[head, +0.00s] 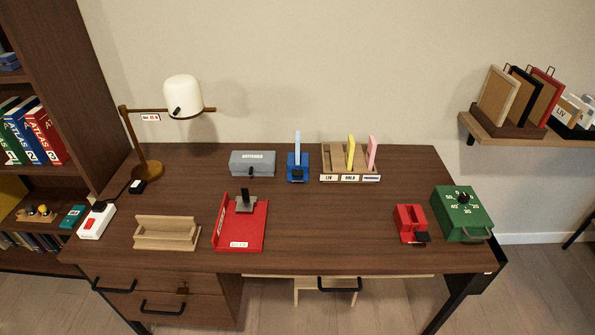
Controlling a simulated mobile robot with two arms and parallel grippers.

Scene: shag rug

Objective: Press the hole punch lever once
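A red tray-like base (257,236) with a raised left wall and a small white label lies near the middle of the desk. On it stands a grey block (246,207) with an upright black lever (244,192); this looks most like the hole punch, but I cannot read the label. The lever stands up, and nothing touches it. A smaller red device (404,218) with a black flat part (422,237) sits at the right; I cannot tell what it is. Neither of my grippers shows in the head view.
A wooden holder (166,233), white power strip (96,221) and lamp (148,171) are at the left. A grey box (252,163), blue device (297,175) and wooden card organizer (332,162) line the back. A green dial box (462,213) is at right. The desk's middle right is clear.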

